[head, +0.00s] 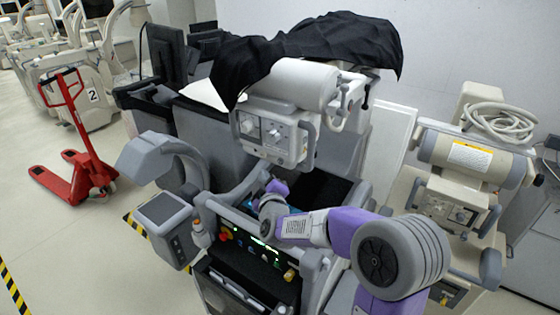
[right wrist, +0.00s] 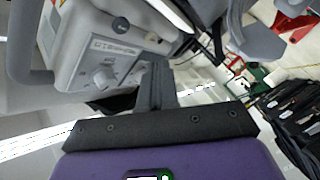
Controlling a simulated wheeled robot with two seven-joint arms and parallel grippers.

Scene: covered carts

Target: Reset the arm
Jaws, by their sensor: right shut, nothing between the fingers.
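My right arm (head: 345,232), purple and grey, comes in from the lower right and reaches over the covered cart's control panel (head: 250,240). My right gripper (head: 278,187) is partly hidden behind its own wrist, above the cart's dark recess. In the right wrist view the dark fingers (right wrist: 157,85) are together and empty. They point up past the cart's grey-white control box (right wrist: 105,60) with its knobs. I cannot tell whether they touch it. The same control box (head: 272,138) shows in the head view above the gripper. My left gripper is not in view.
A black cloth (head: 310,50) drapes over the top of the cart. A second beige machine (head: 465,165) with a coiled hose stands at the right. A red pallet jack (head: 85,150) stands at the left on open floor. Yellow-black tape (head: 12,290) marks the floor.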

